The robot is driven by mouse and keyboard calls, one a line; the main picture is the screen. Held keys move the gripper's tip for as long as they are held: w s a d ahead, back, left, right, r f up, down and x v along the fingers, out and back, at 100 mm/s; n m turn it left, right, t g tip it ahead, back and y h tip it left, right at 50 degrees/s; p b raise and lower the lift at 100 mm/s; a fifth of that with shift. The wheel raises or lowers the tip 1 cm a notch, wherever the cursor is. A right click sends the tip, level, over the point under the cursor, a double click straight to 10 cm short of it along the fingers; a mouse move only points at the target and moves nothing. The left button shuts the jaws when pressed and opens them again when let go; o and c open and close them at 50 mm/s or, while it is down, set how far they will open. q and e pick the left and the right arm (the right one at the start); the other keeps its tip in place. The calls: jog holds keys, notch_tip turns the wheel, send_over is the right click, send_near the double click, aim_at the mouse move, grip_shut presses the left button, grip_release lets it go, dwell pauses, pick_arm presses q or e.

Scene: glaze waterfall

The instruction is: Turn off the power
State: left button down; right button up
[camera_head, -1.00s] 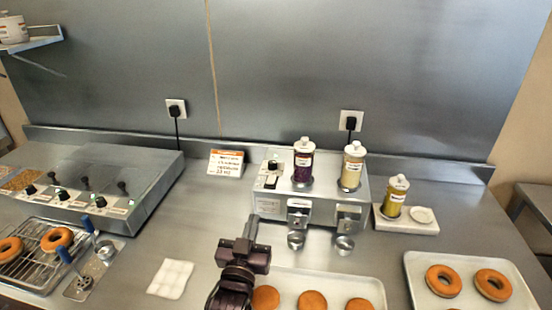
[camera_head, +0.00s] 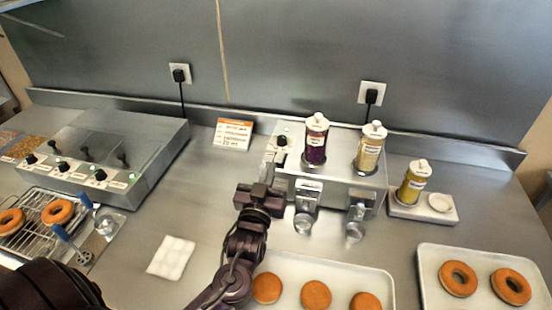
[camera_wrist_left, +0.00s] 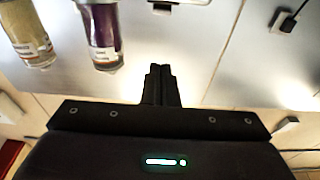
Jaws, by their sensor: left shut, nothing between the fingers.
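The dispenser (camera_head: 335,170) is a metal box with bottles on top and two spouts in front. A small black knob or switch (camera_head: 281,141), with a green spot by it, sits on the panel at its left end. My left gripper (camera_head: 268,169) is just in front of that left end, overlapping the lower panel; I cannot tell whether it touches. In the left wrist view its fingers (camera_wrist_left: 160,84) are shut together and empty, with a dark part (camera_wrist_left: 162,8) beyond. A black plug (camera_head: 370,96) sits in the wall outlet behind. My right gripper is not in view.
A purple bottle (camera_head: 316,140) and yellow bottle (camera_head: 370,147) stand on the dispenser. A price sign (camera_head: 232,133) is to its left, a fryer (camera_head: 90,155) farther left. Trays of doughnuts (camera_head: 475,280) lie in front. Counter beside the folded cloth (camera_head: 172,257) is clear.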

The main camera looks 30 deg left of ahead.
pick_arm(q)
jog(key=r+p, duration=0.2)
jog(key=p, duration=0.1)
send_over(276, 157)
jog(key=s+d, duration=0.1)
jog(key=s, duration=0.1)
jog(key=shift+s+d, duration=0.15)
jog(key=shift+s, duration=0.05)
notch_tip(276, 157, down, 4)
jog(key=shift+r+p, duration=0.25)
jog(key=shift+p, duration=0.25)
jog(key=shift+s+f, duration=0.15)
jog(key=shift+f, duration=0.4)
jog(key=f+b, duration=0.1)
jog(key=b, duration=0.2)
jog(key=shift+f+t, duration=0.25)
jog(key=shift+t, duration=0.15)
jog(key=shift+s+r, duration=0.1)
jog(key=shift+r, duration=0.35)
